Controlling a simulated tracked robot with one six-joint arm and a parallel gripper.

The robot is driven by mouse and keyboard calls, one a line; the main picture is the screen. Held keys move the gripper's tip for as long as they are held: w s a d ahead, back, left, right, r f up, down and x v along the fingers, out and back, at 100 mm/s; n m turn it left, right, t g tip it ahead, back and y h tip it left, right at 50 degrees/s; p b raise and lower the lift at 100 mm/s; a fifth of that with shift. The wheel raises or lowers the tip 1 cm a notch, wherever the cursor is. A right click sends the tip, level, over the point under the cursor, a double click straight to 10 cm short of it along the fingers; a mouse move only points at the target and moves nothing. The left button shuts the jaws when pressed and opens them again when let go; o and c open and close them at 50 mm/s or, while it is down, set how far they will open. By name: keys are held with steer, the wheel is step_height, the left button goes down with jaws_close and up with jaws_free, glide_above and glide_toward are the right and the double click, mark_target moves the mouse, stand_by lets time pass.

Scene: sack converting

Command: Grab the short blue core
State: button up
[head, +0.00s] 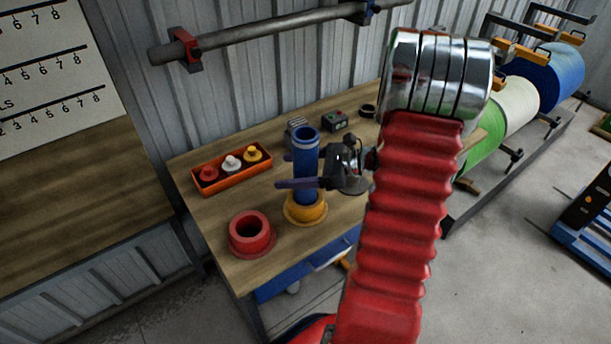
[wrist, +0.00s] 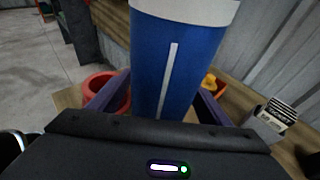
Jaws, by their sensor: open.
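The short blue core (head: 306,168) stands upright in a yellow flanged holder (head: 305,208) on the wooden bench. In the wrist view the blue core (wrist: 180,60) fills the middle, with a pale band near its top and a white vertical stripe. My gripper (head: 284,171) is open, with its purple fingers reaching past either side of the core. In the wrist view one finger shows left and one right of the core, with the core between them. I cannot tell whether either finger touches it.
A red flanged holder (head: 252,233), empty, stands at the bench's front left. An orange tray (head: 232,173) holds red, white and yellow plugs behind it. A small dark box (head: 336,121) and a black ring (head: 368,111) lie at the back. Large coloured rolls (head: 555,80) stand right.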

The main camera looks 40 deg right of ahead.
steer(key=shift+c, duration=0.3)
steer(key=c, duration=1.4)
